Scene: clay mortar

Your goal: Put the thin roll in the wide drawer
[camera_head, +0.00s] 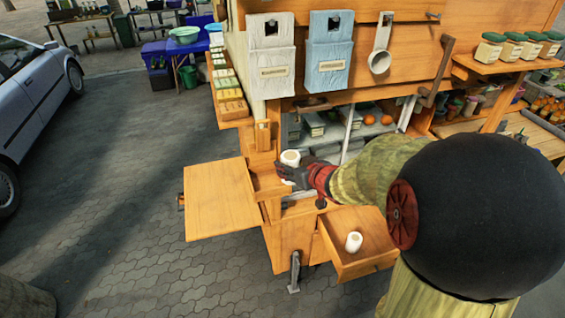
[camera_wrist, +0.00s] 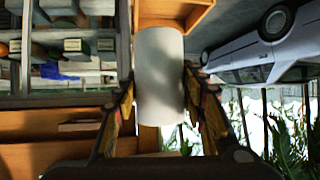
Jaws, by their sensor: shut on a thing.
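My gripper (camera_head: 293,173) is shut on a white roll (camera_head: 290,157), in front of the wooden stall. In the wrist view the roll (camera_wrist: 160,65) stands between my two fingers (camera_wrist: 158,92), one on each side. A wooden drawer (camera_head: 378,264) stands open at the lower right of my gripper. A second white roll (camera_head: 354,242) stands inside it. I cannot tell from these views which roll is thinner. My arm covers part of the stall to the right of the drawer.
A flat wooden board (camera_head: 218,200) juts out on the left, close to my gripper. A shelf with several small boxes (camera_head: 229,92) is above it. A crank handle (camera_head: 437,75) and a hanging white scoop (camera_head: 380,55) are above my arm. Open paving (camera_head: 150,265) lies at the lower left.

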